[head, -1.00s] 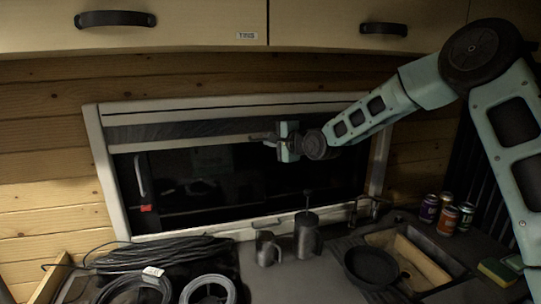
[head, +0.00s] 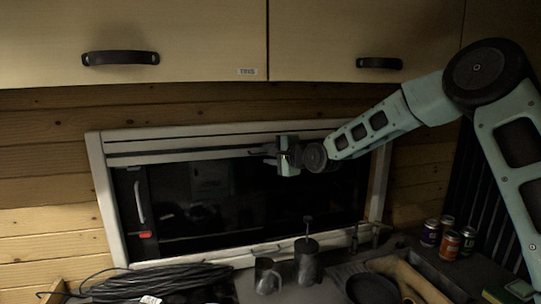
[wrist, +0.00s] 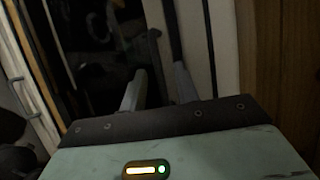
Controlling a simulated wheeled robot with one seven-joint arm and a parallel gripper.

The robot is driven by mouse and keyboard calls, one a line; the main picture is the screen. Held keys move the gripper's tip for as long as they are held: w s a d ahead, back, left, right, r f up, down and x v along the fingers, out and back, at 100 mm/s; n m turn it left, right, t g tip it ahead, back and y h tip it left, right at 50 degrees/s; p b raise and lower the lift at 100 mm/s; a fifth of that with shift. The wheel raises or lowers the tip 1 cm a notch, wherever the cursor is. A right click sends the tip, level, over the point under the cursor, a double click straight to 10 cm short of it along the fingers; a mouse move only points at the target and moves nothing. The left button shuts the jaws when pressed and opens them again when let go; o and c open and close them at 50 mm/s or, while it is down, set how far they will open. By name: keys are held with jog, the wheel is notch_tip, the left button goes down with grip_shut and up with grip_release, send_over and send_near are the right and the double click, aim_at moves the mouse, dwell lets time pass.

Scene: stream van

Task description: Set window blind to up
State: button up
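The window blind (head: 190,155) is gathered near the top of the white-framed window, with only a narrow band of it below the upper frame. Dark glass shows across most of the opening. My gripper (head: 268,156) is at the blind's pale bottom bar, right of its middle.
Cabinets with black handles (head: 120,58) overhang the window. Below it are a dark mug (head: 267,276), a taller pot (head: 307,262), a pan (head: 372,289), coiled cables (head: 165,280) and several cans (head: 449,240). The space before the glass is clear.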

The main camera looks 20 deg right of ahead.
jog(key=b+v, duration=0.2)
jog(key=v, duration=1.5)
jog(key=shift+s+b, duration=0.15)
jog(key=shift+b, duration=0.15)
jog(key=shift+d+r, duration=0.1)
jog(key=s+a+f+n+g+h+b, duration=0.1)
jog(key=s+a+f+n+g+b, duration=0.1)
jog(key=s+a+f+n+g, duration=0.45)
jog(key=s+a+f+n+g+h+b, duration=0.1)
jog(key=s+a+f+n+b, duration=0.15)
jog(key=s+a+f, duration=0.55)
jog(key=s+f+n+g+h+b, duration=0.1)
jog(key=s+f+n+g, duration=0.2)
jog(key=s, duration=0.8)
jog(key=s+f+n+g+h+b, duration=0.2)
jog(key=s+f+n+g, duration=0.2)
jog(key=s+f+n, duration=0.4)
jog(key=s+n, duration=0.2)
jog(key=s, duration=0.2)
jog(key=shift+a+h, duration=0.2)
jog(key=shift+h, duration=0.1)
dwell(0.3)
